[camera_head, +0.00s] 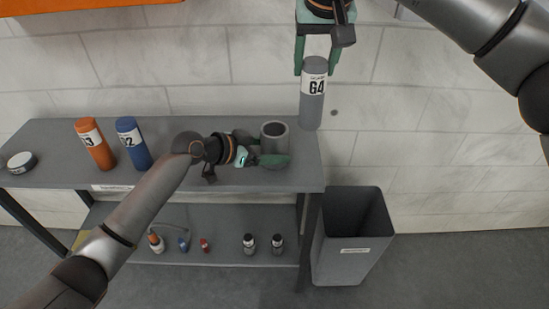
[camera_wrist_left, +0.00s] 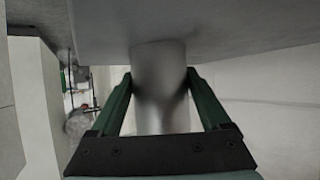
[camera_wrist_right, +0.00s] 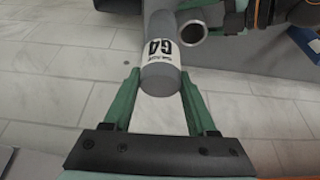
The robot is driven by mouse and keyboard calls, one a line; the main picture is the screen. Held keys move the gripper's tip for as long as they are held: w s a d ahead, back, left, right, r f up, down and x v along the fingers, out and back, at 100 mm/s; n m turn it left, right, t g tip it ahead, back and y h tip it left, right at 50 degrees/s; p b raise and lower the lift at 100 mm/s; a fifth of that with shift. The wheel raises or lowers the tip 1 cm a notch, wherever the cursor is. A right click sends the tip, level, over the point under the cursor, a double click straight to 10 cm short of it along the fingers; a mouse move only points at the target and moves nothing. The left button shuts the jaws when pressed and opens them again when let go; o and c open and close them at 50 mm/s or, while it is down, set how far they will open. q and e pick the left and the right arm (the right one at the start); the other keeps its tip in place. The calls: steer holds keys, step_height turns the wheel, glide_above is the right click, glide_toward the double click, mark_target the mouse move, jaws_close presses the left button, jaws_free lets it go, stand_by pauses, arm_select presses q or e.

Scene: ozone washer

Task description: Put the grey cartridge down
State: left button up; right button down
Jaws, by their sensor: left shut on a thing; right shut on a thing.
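The grey cartridge (camera_head: 312,105), with a white G4 label, hangs upright in the air near the shelf's right end. My right gripper (camera_head: 316,68) is shut on its top end; the cartridge (camera_wrist_right: 160,75) also shows between the fingers in the right wrist view. A grey open-topped cylinder (camera_head: 275,130) stands on the shelf top. My left gripper (camera_head: 268,160) is shut around the cylinder, which fills the space between its fingers in the left wrist view (camera_wrist_left: 160,85). In the right wrist view, the cylinder's open rim (camera_wrist_right: 193,33) is beside the cartridge's far end.
An orange cartridge (camera_head: 95,145) and a blue cartridge (camera_head: 133,144) stand on the left of the grey shelf top (camera_head: 60,140). A round tin (camera_head: 21,162) is at far left. Small bottles (camera_head: 249,244) stand on the lower shelf. A grey bin (camera_head: 347,265) stands right of the shelf.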

steer(key=w+a+r+n, duration=0.2)
steer(key=w+a+r, duration=0.15)
steer(key=a, duration=0.25)
steer(key=y, duration=0.1)
glide_above(272, 126)
steer(key=s, duration=0.2)
steer(key=f, duration=1.6)
steer(key=shift+s+d+f, duration=0.1)
steer(key=shift+d+f, duration=0.2)
steer(key=shift+f, duration=0.1)
steer(key=shift+f, duration=0.1)
steer(key=shift+c, duration=1)
jaws_free()
steer(key=shift+f, duration=0.1)
steer(key=v, duration=1.2)
steer(key=shift+r, duration=0.25)
